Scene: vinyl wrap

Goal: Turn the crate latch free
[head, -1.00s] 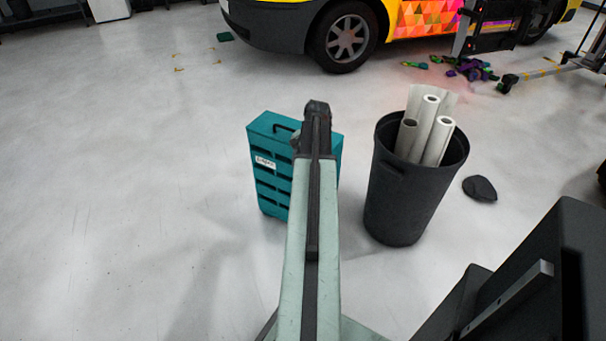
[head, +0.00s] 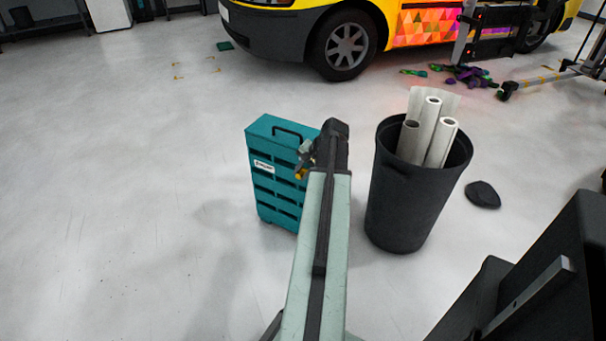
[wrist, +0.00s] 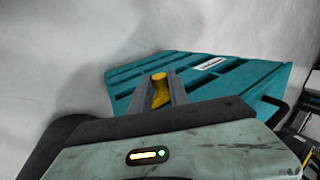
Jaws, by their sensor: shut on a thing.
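The teal crate (head: 262,185) stands upright on the floor, with dark slots, a white label and a black top handle. It also shows tilted in the wrist view (wrist: 255,78). My gripper (head: 302,168) is at the crate's right side as seen from the head. In the wrist view, the grey fingers of my gripper (wrist: 160,92) are shut on the yellow latch (wrist: 160,88), in front of the slotted face. The latch's base and the fingertips' exact contact are partly hidden. In the head view, my arm covers the crate's right edge.
A black bin (head: 405,210) with several white rolls (head: 432,130) stands close to the right of my arm. A yellow van (head: 350,35) stands at the back. The floor (head: 120,200) on the left is clear.

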